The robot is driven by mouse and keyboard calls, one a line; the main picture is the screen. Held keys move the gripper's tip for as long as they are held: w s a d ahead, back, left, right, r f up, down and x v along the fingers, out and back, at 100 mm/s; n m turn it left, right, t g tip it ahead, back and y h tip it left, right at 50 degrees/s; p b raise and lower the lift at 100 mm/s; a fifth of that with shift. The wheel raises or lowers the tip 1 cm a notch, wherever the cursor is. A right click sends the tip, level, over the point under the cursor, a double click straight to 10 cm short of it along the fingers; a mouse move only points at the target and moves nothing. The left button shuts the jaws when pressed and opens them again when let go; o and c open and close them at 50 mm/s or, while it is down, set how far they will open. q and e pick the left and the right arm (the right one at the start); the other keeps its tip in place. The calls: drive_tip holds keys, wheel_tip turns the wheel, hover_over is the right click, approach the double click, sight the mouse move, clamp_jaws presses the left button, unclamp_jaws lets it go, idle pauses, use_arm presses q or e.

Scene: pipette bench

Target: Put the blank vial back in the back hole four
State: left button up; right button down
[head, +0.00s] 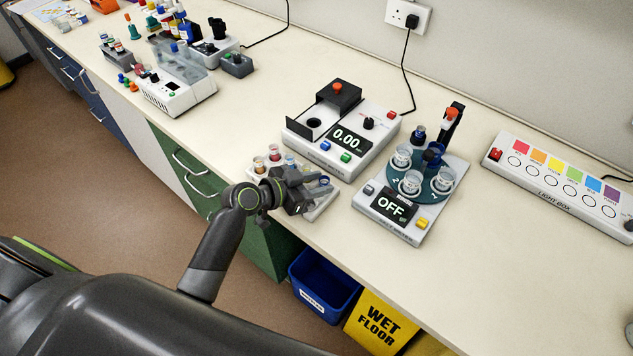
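A pale vial rack (322,206) stands at the front edge of the bench, partly hidden by my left gripper. Vials with amber (259,166) and red (274,154) contents show at its left. A pale bluish vial (290,161) shows behind the gripper, and a blue-rimmed vial (324,182) at the right. I cannot tell which vial is the blank, or make out back hole four. My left gripper (302,188) is low over the middle of the rack. Its fingertips are too small and dark to tell whether they are open or hold something. My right gripper is out of view.
Behind the rack is a meter (325,152) reading 0.00, its dark lid (340,96) beside a round well. To the right stand a carousel device (388,226) showing OFF and a light box (560,180). Bare bench lies front right; other equipment (178,92) stands back left.

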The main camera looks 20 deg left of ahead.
use_arm(q)
drive_tip(key=shift+o, duration=0.3)
drive_tip(key=shift+r+p, duration=0.3)
drive_tip(key=shift+p, duration=0.05)
drive_tip(key=b+v, duration=0.2)
drive_tip(key=v, duration=1)
drive_tip(key=shift+b, duration=0.3)
drive_tip(key=shift+r, duration=0.1)
